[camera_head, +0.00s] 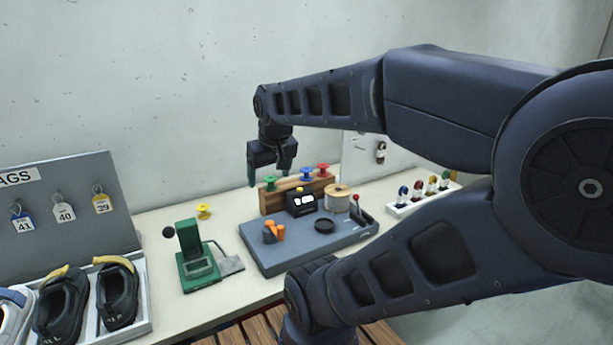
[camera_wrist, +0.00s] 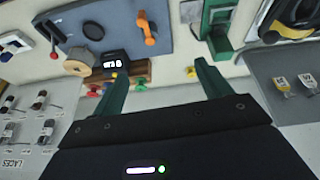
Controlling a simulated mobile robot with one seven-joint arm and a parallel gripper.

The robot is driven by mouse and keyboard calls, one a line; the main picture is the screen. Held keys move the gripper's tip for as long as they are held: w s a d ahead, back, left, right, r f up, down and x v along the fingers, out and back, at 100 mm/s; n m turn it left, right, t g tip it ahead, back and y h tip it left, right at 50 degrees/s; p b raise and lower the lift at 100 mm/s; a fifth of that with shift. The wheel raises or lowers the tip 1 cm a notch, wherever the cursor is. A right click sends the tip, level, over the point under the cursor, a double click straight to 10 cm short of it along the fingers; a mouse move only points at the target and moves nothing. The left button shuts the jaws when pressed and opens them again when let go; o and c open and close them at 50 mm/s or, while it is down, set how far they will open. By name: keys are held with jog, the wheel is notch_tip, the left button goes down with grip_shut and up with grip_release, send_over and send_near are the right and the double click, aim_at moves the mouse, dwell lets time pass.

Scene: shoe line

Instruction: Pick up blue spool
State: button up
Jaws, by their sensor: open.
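The blue spool (camera_head: 307,175) sits on the wooden rack (camera_head: 273,201) at the back of the grey-blue board, between a green spool (camera_head: 270,183) on the left and a red spool (camera_head: 323,170) on the right. My gripper (camera_head: 268,178) is open and empty, pointing down near the green spool, to the left of the blue one. In the wrist view my two green fingers (camera_wrist: 163,76) are spread apart with nothing held. The green spool (camera_wrist: 141,85) shows between them there; the blue spool is small and hard to make out beside the left finger.
A black device (camera_head: 301,203) and a thread reel (camera_head: 338,198) stand just in front of the rack. A yellow spool (camera_head: 204,211) is on the table at left, behind a green press (camera_head: 196,258). A white laces rack (camera_head: 423,197) is at right.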

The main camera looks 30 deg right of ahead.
jog(key=w+d+r+n+g+h, duration=0.15)
jog(key=w+d+n, duration=0.3)
jog(key=w, duration=0.55)
jog(key=n+g, duration=0.3)
jog(key=n, duration=1.2)
send_over(306, 169)
notch_tip(306, 169, down, 13)
jog(key=shift+s+a+f, duration=0.1)
jog(key=shift+s+a, duration=0.05)
jog(key=f, duration=0.5)
jog(key=shift+d+f, duration=0.2)
jog(key=shift+d, duration=0.05)
notch_tip(306, 169, down, 4)
jog(key=shift+a+f, duration=0.1)
jog(key=shift+f, duration=0.55)
